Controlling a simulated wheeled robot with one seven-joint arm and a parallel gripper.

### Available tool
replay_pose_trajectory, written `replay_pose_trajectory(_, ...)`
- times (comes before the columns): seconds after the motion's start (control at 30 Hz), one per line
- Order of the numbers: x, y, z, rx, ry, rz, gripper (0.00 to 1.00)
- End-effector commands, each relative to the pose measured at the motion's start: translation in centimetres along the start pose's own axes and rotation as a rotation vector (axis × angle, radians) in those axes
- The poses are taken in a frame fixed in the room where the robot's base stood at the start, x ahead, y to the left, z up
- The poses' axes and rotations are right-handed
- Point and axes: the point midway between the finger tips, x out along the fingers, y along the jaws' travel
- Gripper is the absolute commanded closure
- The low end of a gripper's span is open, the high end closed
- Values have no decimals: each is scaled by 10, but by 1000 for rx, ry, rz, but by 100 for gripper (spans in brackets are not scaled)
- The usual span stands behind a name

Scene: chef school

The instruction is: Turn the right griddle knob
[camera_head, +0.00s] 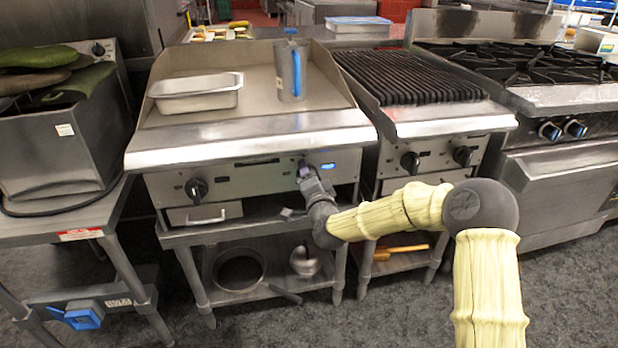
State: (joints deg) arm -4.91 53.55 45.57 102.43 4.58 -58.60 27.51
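The griddle (250,133) stands in the middle, with a flat steel plate and a front control panel. Its left knob (197,189) is black and in plain view. The right griddle knob is hidden behind my gripper (304,170), at the right part of the panel.
A steel pan (196,95) and a metal pitcher (291,70) stand on the griddle. A charbroiler (408,78) with two knobs adjoins on the right, then a gas range (560,100). Pots (238,270) sit on the shelf below. A side table (60,215) stands left.

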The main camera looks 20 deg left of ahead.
Motion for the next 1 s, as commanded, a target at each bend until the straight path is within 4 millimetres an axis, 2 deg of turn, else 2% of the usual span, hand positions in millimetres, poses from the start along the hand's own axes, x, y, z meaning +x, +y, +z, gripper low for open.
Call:
replay_pose_trajectory(0.17, -2, -1, 0, 0, -1, -1, 39)
replay_pose_trajectory(0.37, -16, -2, 0, -2, -3, -1, 39)
replay_pose_trajectory(1.0, -118, -2, 0, -2, -3, 0, 39)
